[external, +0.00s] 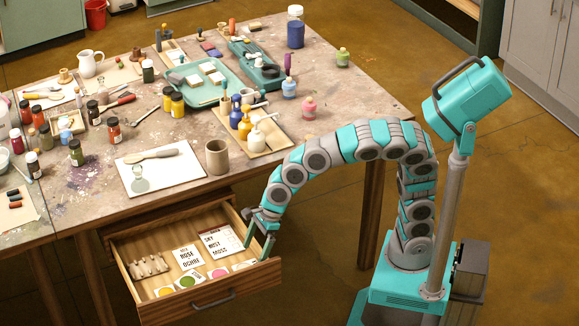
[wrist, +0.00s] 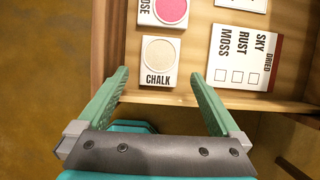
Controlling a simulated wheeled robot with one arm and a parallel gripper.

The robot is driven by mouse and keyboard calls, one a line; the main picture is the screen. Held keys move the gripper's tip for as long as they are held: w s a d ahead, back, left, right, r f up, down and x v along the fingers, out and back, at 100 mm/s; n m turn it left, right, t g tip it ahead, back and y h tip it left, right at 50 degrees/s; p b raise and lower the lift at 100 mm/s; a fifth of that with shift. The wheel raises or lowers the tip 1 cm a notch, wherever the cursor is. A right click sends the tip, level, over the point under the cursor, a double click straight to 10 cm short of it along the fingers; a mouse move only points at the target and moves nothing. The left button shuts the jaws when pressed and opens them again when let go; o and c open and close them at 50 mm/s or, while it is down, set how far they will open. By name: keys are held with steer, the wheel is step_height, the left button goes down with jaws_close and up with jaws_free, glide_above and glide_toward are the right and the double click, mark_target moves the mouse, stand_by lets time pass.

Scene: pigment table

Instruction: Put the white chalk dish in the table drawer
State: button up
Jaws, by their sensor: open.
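The white chalk dish (wrist: 144,55), a square piece with a pale cream disc and the word CHALK, lies in the open table drawer (external: 205,305). In the external view it is the small pale piece (external: 241,265) at the right end of the front row, partly hidden. My gripper (external: 256,243) reaches down into the drawer's right front corner. In the wrist view my gripper (wrist: 158,75) is open, its two green fingers apart on either side of the dish's near end. Nothing is held between them. Whether a finger touches the dish I cannot tell.
The drawer also holds yellow, green and pink (external: 218,272) dishes, a dried-colours card (external: 222,242), another card (external: 187,257) and a pale rack (external: 149,267). Its wooden walls stand close to my fingers. A cup (external: 217,158) and a white board (external: 160,172) are on the crowded table above.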

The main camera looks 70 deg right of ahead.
steer(key=v, duration=0.7)
steer(key=shift+s+d+r, duration=0.1)
steer(key=shift+r, duration=0.05)
steer(key=s+d+f+n+g+h, duration=0.1)
steer(key=s+d+f+n, duration=0.1)
steer(key=s+d+n, duration=0.45)
steer(key=s+d+f+n+g+h, duration=0.15)
steer(key=d+n, duration=0.25)
steer(key=d, duration=0.6)
steer(key=s+d+f+n+g, duration=0.1)
steer(key=s+d+f+n, duration=0.2)
steer(key=s+d+n, duration=0.2)
steer(key=s+d+f+n+g, duration=0.1)
steer(key=s+d+f+n, duration=0.1)
steer(key=s+d+n, duration=0.4)
steer(key=s+n, duration=0.5)
steer(key=s, duration=0.2)
steer(key=shift+f+h, duration=0.35)
steer(key=shift+f, duration=0.05)
steer(key=shift+s+n+g, duration=0.15)
steer(key=shift+n+g, duration=0.1)
